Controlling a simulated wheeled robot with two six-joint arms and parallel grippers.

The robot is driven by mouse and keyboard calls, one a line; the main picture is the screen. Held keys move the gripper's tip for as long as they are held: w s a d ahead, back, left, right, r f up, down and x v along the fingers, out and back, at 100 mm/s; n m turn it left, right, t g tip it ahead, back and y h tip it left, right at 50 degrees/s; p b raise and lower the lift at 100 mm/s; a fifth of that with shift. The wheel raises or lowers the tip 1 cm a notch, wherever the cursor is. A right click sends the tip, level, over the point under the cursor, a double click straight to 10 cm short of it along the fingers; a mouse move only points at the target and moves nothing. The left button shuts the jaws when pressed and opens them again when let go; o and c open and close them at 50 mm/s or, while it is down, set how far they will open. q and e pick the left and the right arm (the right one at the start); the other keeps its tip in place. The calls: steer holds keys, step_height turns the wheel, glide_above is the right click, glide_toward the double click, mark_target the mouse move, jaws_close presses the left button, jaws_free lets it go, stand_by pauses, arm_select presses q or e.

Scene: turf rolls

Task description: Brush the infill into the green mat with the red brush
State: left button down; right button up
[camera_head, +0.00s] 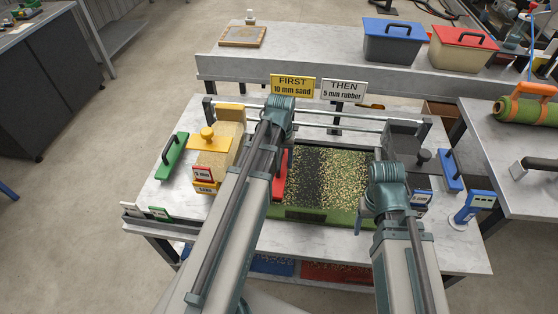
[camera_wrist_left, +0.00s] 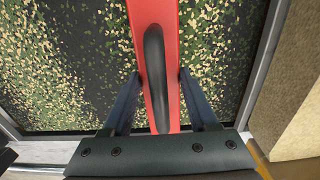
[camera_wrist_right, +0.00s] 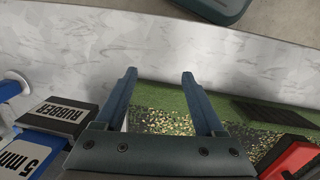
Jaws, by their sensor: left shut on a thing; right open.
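The red brush (camera_head: 281,176) lies across the green mat (camera_head: 345,217) near its left side in the head view, partly behind my left arm. Its red body and black handle fill the middle of the left wrist view (camera_wrist_left: 156,75). My left gripper (camera_wrist_left: 159,78) is shut on the handle. Tan and dark infill (camera_head: 335,170) is spread unevenly over the mat, with a darker band right of the brush. My right gripper (camera_wrist_right: 158,75) is open and empty over the pale table near the mat's edge. The brush's red end (camera_wrist_right: 292,160) shows at the lower right there.
A sand hopper (camera_head: 215,160) with a yellow lid stands left of the mat, a dark hopper (camera_head: 405,145) right. A green-handled block (camera_head: 172,157) and blue block (camera_head: 451,170) lie outside them. Metal rails and two signs (camera_head: 293,86) stand behind. A blue-and-white stand (camera_head: 472,207) is at right.

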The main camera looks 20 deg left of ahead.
arm_select(q)
steer(key=shift+s+a, duration=0.3)
steer(key=shift+a, duration=0.75)
steer(key=shift+s+a, duration=0.3)
steer(key=shift+a, duration=0.7)
steer(key=shift+s+a, duration=0.3)
steer(key=shift+a, duration=0.75)
steer(key=shift+w+d, duration=1.45)
steer(key=shift+d, duration=3.65)
steer(key=shift+w+d, duration=1.5)
steer(key=shift+d, duration=3.6)
steer(key=shift+w+d, duration=1.45)
steer(key=shift+d, duration=3.65)
steer(key=shift+s+a, duration=0.3)
steer(key=shift+a, duration=0.75)
steer(key=shift+s+a, duration=0.3)
steer(key=shift+a, duration=0.7)
steer(key=shift+s+a, duration=0.3)
steer(key=shift+a, duration=0.75)
steer(key=shift+d, duration=0.15)
steer(key=shift+w+d, duration=0.3)
steer(key=shift+d, duration=0.7)
steer(key=shift+w+d, duration=0.3)
steer(key=shift+d, duration=0.7)
steer(key=shift+w+d, duration=0.3)
steer(key=shift+d, duration=0.7)
steer(key=shift+r, duration=0.1)
arm_select(e)
steer(key=shift+r, duration=0.1)
